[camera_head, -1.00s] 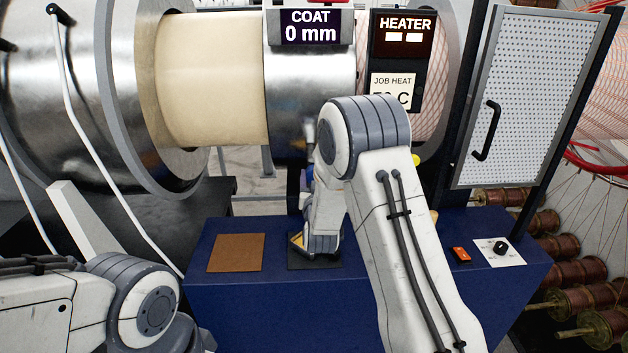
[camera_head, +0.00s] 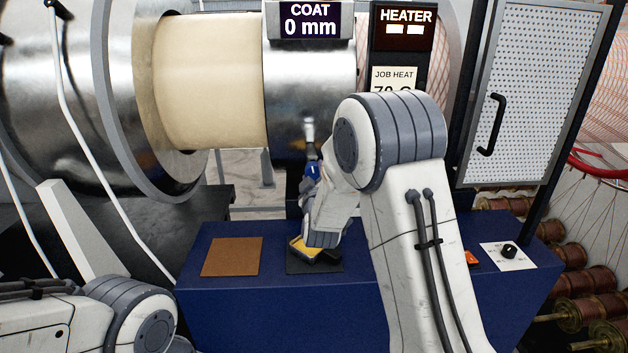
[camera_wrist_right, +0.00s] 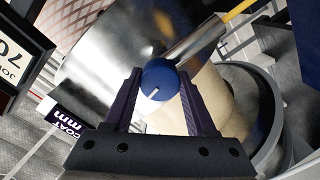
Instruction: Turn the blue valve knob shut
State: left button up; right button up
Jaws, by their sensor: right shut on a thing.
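The blue valve knob (camera_wrist_right: 160,78) has a white pointer line and sits at the end of a silver pipe (camera_wrist_right: 197,40). My right gripper (camera_wrist_right: 160,76) is shut on it, with one dark finger on each side in the right wrist view. In the head view the blue knob (camera_head: 313,170) shows small in front of the steel drum, beside my right wrist. My right arm hides most of the gripper there. In the right wrist view the white line points toward the lower left. My left arm shows at the lower left, with its gripper out of frame.
A blue bench (camera_head: 270,310) carries a brown pad (camera_head: 232,257), a yellow-and-black item (camera_head: 305,248) on a dark pad, an orange switch (camera_head: 471,258) and a black dial (camera_head: 509,250). A mesh door (camera_head: 535,90) stands right. Displays read COAT 0 mm (camera_head: 310,20) and HEATER (camera_head: 407,17).

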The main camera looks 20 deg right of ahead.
jog(key=n, duration=0.3)
jog(key=shift+n+b, duration=0.3)
jog(key=shift+b, duration=0.1)
jog(key=shift+n, duration=1.5)
jog(key=o, duration=1.4)
jog(key=b+v, duration=0.3)
jog(key=v, duration=0.7)
jog(key=shift+s+a, duration=0.1)
jog(key=shift+s, duration=0.15)
